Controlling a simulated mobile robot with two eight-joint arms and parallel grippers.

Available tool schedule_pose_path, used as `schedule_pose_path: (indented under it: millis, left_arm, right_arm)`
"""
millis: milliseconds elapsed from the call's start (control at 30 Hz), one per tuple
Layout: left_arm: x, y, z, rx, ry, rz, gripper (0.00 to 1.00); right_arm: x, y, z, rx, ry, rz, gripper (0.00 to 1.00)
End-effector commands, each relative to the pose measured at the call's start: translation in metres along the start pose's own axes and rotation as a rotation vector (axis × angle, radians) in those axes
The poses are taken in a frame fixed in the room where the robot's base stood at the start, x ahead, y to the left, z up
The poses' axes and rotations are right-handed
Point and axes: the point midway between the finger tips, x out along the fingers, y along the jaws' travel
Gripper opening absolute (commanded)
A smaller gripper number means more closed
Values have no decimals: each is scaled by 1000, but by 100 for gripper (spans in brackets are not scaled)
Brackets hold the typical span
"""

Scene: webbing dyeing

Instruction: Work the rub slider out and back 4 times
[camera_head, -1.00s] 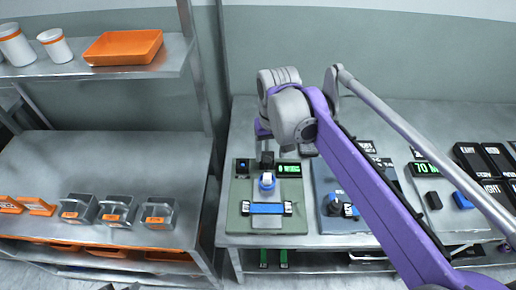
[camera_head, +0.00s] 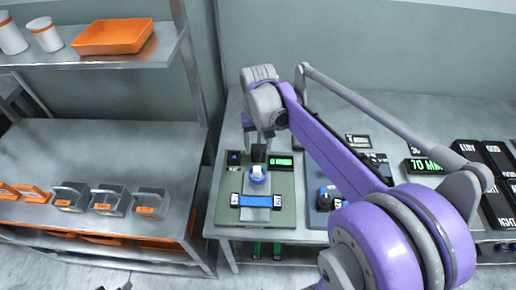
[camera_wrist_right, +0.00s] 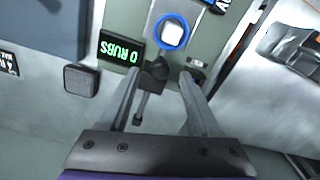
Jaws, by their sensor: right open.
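The rub tester has a grey-green base plate (camera_head: 228,216) on the metal bench. A blue strip with white ends (camera_head: 257,201) lies across its front. A round blue-and-white piece (camera_head: 257,174) sits behind the strip and also shows in the wrist view (camera_wrist_right: 172,33). Behind it stands a black knob (camera_head: 259,153), seen in the wrist view (camera_wrist_right: 154,72) between the fingertips. A small display (camera_wrist_right: 121,52) reads "0 RUBS". My right gripper (camera_wrist_right: 160,78) is open, its fingers on either side of the knob; contact is not clear. My left gripper is not in view.
A second station (camera_head: 318,215) stands to the right, partly hidden by my right arm. Black labelled blocks (camera_head: 498,160) and a "70" display (camera_head: 424,165) are farther right. A left shelf holds metal holders (camera_head: 109,198) and an orange tray (camera_head: 115,36).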

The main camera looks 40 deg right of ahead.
Motion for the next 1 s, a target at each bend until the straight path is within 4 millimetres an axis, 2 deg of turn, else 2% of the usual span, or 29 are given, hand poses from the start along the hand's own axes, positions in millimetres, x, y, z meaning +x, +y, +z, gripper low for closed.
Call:
schedule_pose_path:
  millis: [200,500,867,1000]
  left_arm:
    - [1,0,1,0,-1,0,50]
    - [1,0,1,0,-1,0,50]
    - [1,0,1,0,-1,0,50]
    - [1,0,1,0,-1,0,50]
  right_arm:
    - [19,0,0,0,0,0,64]
    - [21,0,0,0,0,0,64]
    - [21,0,0,0,0,0,0]
    - [21,0,0,0,0,0,0]
